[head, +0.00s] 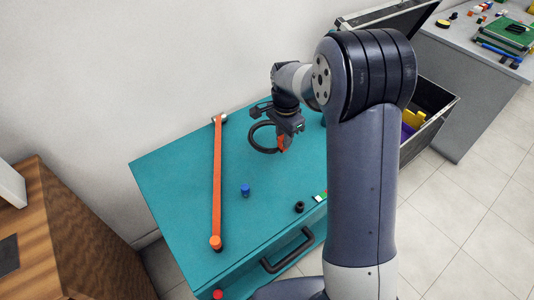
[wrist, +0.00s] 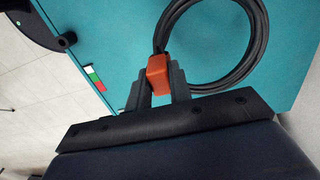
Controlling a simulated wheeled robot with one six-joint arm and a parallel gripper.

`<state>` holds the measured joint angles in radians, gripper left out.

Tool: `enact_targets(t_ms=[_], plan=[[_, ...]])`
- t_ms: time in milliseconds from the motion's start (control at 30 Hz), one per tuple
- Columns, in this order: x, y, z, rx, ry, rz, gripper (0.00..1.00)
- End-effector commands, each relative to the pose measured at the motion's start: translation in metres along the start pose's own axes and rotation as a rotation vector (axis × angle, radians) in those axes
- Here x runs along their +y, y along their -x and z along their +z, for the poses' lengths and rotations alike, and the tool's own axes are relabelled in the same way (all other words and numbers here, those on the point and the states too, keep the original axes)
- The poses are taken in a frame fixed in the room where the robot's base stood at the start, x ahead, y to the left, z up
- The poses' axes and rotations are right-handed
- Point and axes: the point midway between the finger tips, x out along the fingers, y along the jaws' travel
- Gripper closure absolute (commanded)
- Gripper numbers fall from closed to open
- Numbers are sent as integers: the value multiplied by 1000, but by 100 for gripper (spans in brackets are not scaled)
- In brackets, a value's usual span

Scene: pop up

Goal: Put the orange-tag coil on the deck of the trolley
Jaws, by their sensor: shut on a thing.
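The orange-tag coil is a ring of black cable (head: 254,144) with an orange tag (head: 284,143). My gripper (head: 285,138) is shut on the orange tag, and the coil hangs from it over the teal deck (head: 175,172) of the trolley. In the wrist view the tag (wrist: 158,72) sits between my fingertips (wrist: 160,88), and the black loop (wrist: 180,75) extends beyond it above the teal surface. I cannot tell for sure whether the coil touches the deck.
The trolley's black handle (head: 288,252) is at the front. An open case (head: 425,122) and a grey workbench (head: 455,85) stand at right.

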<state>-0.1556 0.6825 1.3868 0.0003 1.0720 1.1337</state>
Motion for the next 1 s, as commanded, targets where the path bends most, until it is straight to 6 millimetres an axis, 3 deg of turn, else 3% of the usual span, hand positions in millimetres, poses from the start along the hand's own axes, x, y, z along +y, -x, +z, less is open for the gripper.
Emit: enact_targets(t_ms=[100,367,533,933,967,1000], plan=[[0,-23,0,-1,0,2,100],[0,-46,0,0,0,0,100],[0,-70,0,-1,0,2,100],[0,-78,0,1,0,-1,100],[0,-78,0,0,0,0,79],[0,-78,0,0,0,0,75]])
